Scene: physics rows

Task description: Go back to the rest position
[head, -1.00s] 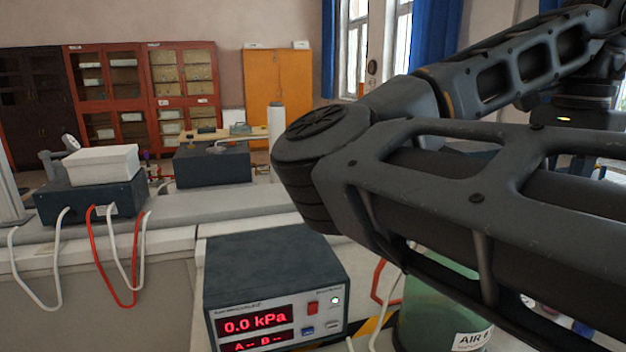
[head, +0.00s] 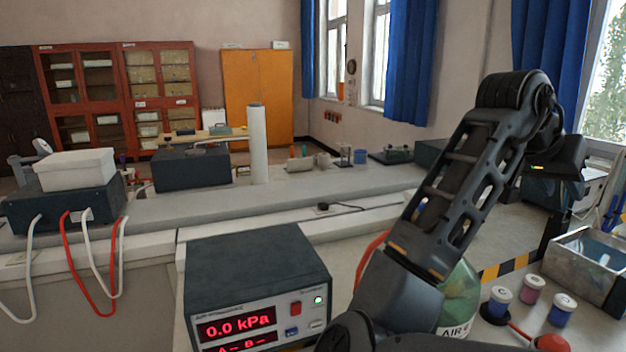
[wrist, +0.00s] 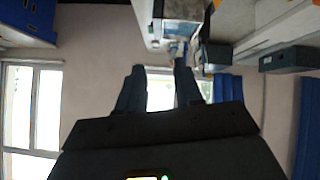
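My arm rises from the bottom of the head view, bends at a raised elbow on the right and carries my gripper on the far side. In the wrist view two dark fingers of my gripper (wrist: 159,68) stand apart, with a bright window and wall between them. Nothing shows between the fingers, so it is open and empty. In the head view the fingers are small and dark, partly lost against the background.
A pressure meter (head: 250,262) reading 0.0 kPa stands in front. A green air tank (head: 462,290) is partly behind my arm. Small jars (head: 531,290) and a metal tray (head: 592,262) sit at right. A white cylinder (head: 258,145) stands on the far bench.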

